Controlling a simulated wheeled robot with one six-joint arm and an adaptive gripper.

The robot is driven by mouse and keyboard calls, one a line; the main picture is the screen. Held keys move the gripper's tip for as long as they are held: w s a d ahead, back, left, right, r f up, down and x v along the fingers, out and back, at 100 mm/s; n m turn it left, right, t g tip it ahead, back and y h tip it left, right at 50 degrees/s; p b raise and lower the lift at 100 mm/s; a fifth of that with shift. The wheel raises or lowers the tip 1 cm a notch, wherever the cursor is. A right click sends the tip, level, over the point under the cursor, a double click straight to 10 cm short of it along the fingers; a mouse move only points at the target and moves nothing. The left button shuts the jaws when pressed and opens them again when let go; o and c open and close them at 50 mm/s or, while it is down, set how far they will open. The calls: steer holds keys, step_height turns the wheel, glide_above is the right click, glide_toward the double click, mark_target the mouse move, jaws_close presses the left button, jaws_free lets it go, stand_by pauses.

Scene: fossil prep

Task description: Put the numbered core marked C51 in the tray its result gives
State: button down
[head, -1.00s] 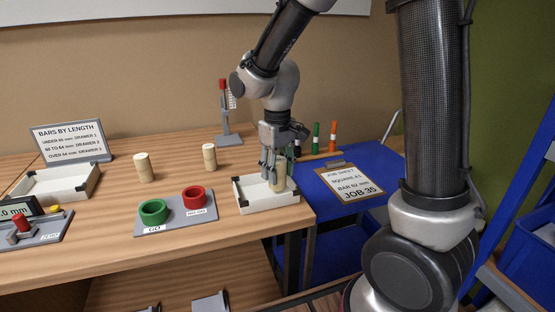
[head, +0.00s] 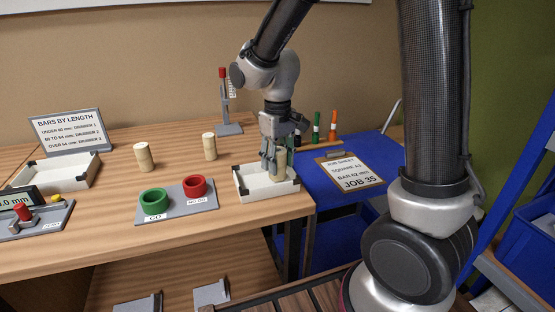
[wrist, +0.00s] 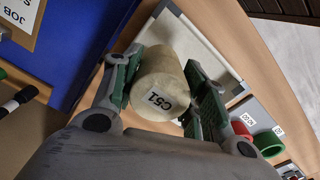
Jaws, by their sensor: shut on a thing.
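The pale cylindrical core marked C51 (wrist: 160,85) is held between the fingers of my gripper (wrist: 163,92), which is shut on it. Its label faces the wrist camera. In the head view the core (head: 279,163) stands about upright within the walls of the white tray (head: 268,194) at the table's right end, below my gripper (head: 273,157). I cannot tell whether its base touches the tray floor. The tray also shows behind the core in the wrist view (wrist: 207,41). Two other pale cores stand on the table, one left (head: 143,157) and one further right (head: 209,147).
A gauge plate with a green GO ring (head: 154,201) and a red ring (head: 195,187) lies left of the tray. Another white tray (head: 50,181) stands far left by a sign on bars (head: 70,130). A job sheet clipboard (head: 349,170) lies on the blue surface at right.

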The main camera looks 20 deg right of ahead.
steer(key=shift+f, duration=0.5)
steer(key=c, duration=0.7)
jaws_free()
step_height(320, 180, up, 7)
steer(key=shift+r, duration=0.1)
stand_by(0.7)
steer(key=s+d+r+m+t, duration=0.1)
steer(key=s+d+r, duration=0.1)
steer(key=s+d, duration=0.3)
steer(key=s+d+r+m+t, duration=0.2)
steer(key=s+d+r, duration=0.1)
steer(key=s+d, duration=0.2)
steer(key=s+d+r+m+t, duration=0.1)
steer(key=s+d+r, duration=0.2)
steer(key=s, duration=0.6)
steer(key=shift+d+r+m, duration=0.15)
steer(key=shift+d+m, duration=0.25)
steer(key=shift+d, duration=0.55)
